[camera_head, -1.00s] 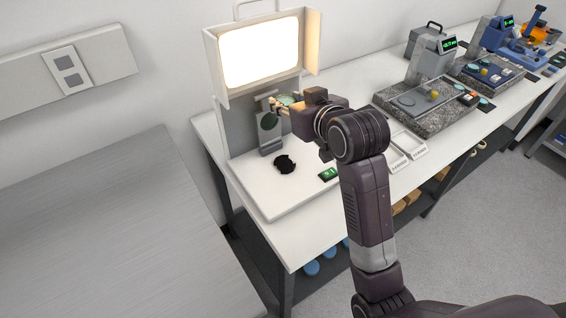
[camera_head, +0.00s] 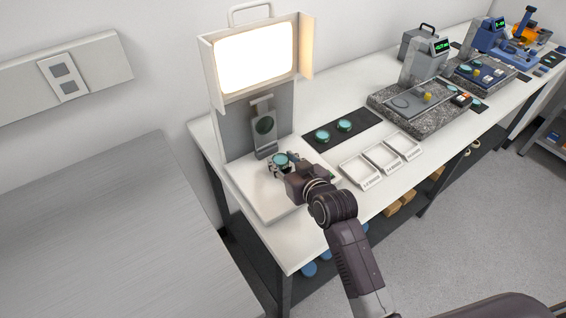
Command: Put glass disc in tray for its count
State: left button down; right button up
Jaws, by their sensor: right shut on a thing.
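My right gripper (camera_head: 282,166) is shut on a teal glass disc (camera_head: 280,159) over the white base plate (camera_head: 247,184) of the lamp-lit interferometer. Whether the disc touches anything beneath it, I cannot tell. Two more glass discs lie on a black mat behind and to the right: one on the left (camera_head: 322,136) and one on the right (camera_head: 344,125). Three empty white trays stand in a row right of my gripper: the left (camera_head: 359,172), the middle (camera_head: 383,157) and the right (camera_head: 404,145). Their front labels are too small to read. My left gripper is out of view.
A granite block (camera_head: 420,112) with an instrument lies beyond the trays. A bare grey table (camera_head: 100,230) fills the left. Shelves with blue and brown items are under the bench.

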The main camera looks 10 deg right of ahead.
jog(key=shift+f, duration=0.55)
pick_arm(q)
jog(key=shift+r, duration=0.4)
pick_arm(e)
jog(key=shift+f, duration=0.2)
jog(key=o, duration=1.2)
jog(key=shift+c, duration=0.2)
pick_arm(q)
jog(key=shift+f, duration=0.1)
